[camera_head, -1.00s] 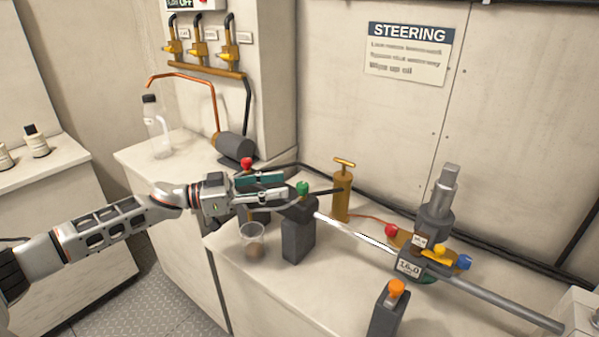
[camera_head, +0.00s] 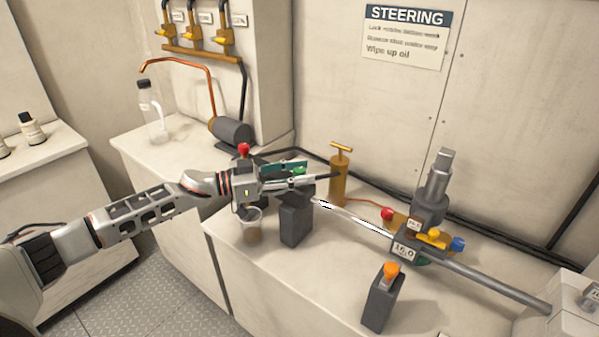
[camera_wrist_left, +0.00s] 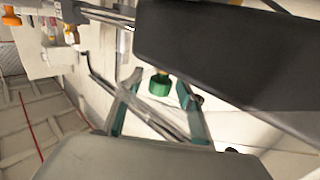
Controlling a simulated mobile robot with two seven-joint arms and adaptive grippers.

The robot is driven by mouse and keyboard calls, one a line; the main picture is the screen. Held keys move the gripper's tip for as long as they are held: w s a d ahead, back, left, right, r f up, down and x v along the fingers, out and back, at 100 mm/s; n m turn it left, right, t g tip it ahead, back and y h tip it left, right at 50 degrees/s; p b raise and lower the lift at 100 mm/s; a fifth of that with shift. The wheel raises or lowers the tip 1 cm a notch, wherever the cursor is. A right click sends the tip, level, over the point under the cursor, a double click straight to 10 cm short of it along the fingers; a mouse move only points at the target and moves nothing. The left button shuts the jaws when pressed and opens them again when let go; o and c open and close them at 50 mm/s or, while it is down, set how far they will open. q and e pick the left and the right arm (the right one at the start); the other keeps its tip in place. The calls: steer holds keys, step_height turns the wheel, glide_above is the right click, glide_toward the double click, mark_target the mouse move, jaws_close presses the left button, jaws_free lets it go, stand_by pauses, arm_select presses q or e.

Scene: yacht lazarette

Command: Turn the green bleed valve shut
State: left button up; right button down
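The green bleed valve (camera_head: 299,171) is a small green knob at the left end of the steering cylinder, above the bench; in the head view my left gripper partly covers it. In the left wrist view the green knob (camera_wrist_left: 160,84) shows clearly, between the two teal fingers. My left gripper (camera_head: 308,176) is open, its fingers pointing right, at the knob. Its fingers also show apart in the left wrist view (camera_wrist_left: 158,92). I cannot tell whether either finger touches the knob. My right gripper is not in view.
A red knob (camera_head: 243,149) is behind the wrist. A brass pump (camera_head: 339,178) stands behind.

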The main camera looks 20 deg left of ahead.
arm_select(q)
jaws_close()
steer(key=shift+f+m+g+h+b, duration=0.15)
steer(key=shift+m+g+h+b, duration=0.2)
steer(key=shift+g+b, duration=0.2)
steer(key=shift+m+g+h, duration=0.25)
steer(key=shift+m+g, duration=0.2)
steer(key=shift+g, duration=0.1)
jaws_free()
